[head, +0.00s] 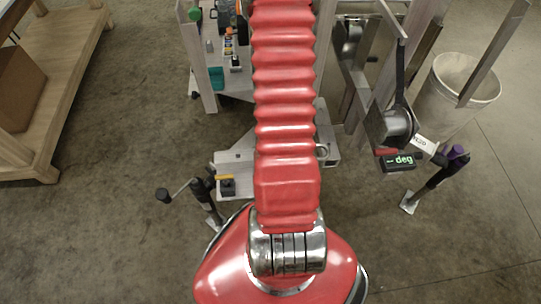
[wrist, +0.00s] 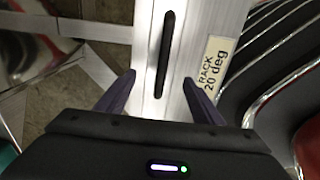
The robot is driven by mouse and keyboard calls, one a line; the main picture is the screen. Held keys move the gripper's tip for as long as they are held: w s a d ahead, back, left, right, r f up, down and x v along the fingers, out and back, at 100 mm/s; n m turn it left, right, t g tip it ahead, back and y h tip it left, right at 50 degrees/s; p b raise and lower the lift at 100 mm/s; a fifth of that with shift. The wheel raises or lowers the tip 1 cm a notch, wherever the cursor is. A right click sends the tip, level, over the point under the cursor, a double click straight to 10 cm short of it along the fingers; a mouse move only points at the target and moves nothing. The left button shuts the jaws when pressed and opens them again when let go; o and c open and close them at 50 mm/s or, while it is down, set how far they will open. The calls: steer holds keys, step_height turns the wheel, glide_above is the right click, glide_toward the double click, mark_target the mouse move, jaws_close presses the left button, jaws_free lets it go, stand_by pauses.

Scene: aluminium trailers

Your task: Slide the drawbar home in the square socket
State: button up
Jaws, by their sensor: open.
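My gripper (wrist: 159,79) shows in the wrist view with its two dark fingers apart and nothing between the tips. A pale aluminium post (wrist: 146,45) stands in front of the fingers. A long black bar or slot (wrist: 165,55) runs along it, and its lower end lies near the gap between the fingertips. I cannot tell whether any finger touches the post. In the head view my red arm covers the middle of an aluminium frame (head: 331,148). I cannot make out the drawbar or its square socket for certain.
A jack with a crank (head: 205,188) stands left of the frame and another jack (head: 436,178) at right. A white bin (head: 463,80) is upper right, a wooden bench (head: 60,85) at left.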

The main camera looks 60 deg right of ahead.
steer(key=shift+w+a+f, duration=0.1)
steer(key=shift+w+f, duration=0.05)
steer(key=shift+f, duration=0.65)
steer(key=shift+w+a+f, duration=0.1)
steer(key=shift+f, duration=0.65)
steer(key=shift+d+f, duration=0.1)
steer(key=shift+f, duration=0.9)
jaws_close()
